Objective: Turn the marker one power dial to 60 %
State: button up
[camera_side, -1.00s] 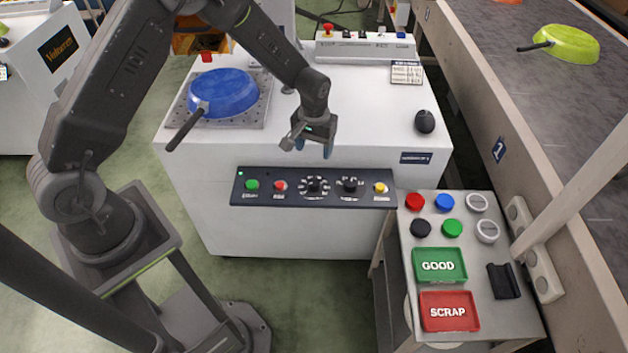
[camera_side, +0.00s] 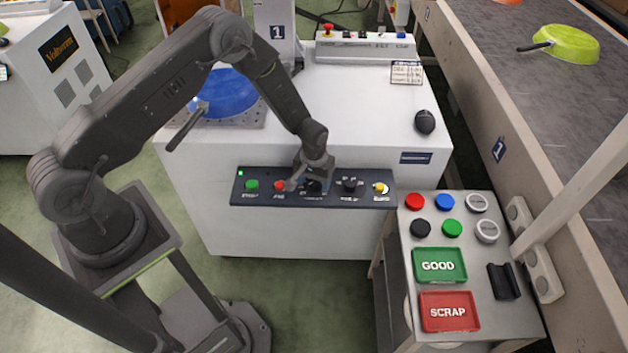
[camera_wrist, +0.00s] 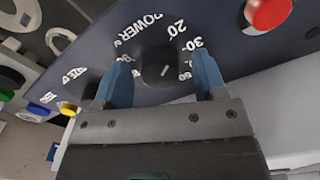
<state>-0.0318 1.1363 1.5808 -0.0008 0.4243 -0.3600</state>
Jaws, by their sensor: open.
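The control panel (camera_side: 222,199) is a dark strip on the front of the white marker one cabinet. Its power dial, a black round knob (camera_wrist: 160,68) with a white pointer line, sits in a ring of white numbers by the word POWER in the wrist view. My gripper (camera_wrist: 162,78) is open, with one blue finger on each side of the dial. I cannot tell whether the fingers touch it. In the side view my gripper (camera_side: 314,182) covers most of this dial. A second black dial (camera_side: 350,185) is to its right.
Green (camera_side: 252,185), red (camera_side: 280,186) and yellow (camera_side: 380,188) buttons share the panel. A blue pan (camera_side: 226,92) lies on the cabinet top behind my arm.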

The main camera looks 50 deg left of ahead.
jog(key=c, duration=0.9)
jog(key=shift+m, duration=0.3)
jog(key=m, duration=1)
jog(key=shift+m, duration=0.4)
jog(key=m, duration=0.5)
jog(key=shift+m, duration=0.3)
jog(key=m, duration=0.5)
jog(key=shift+m, duration=0.3)
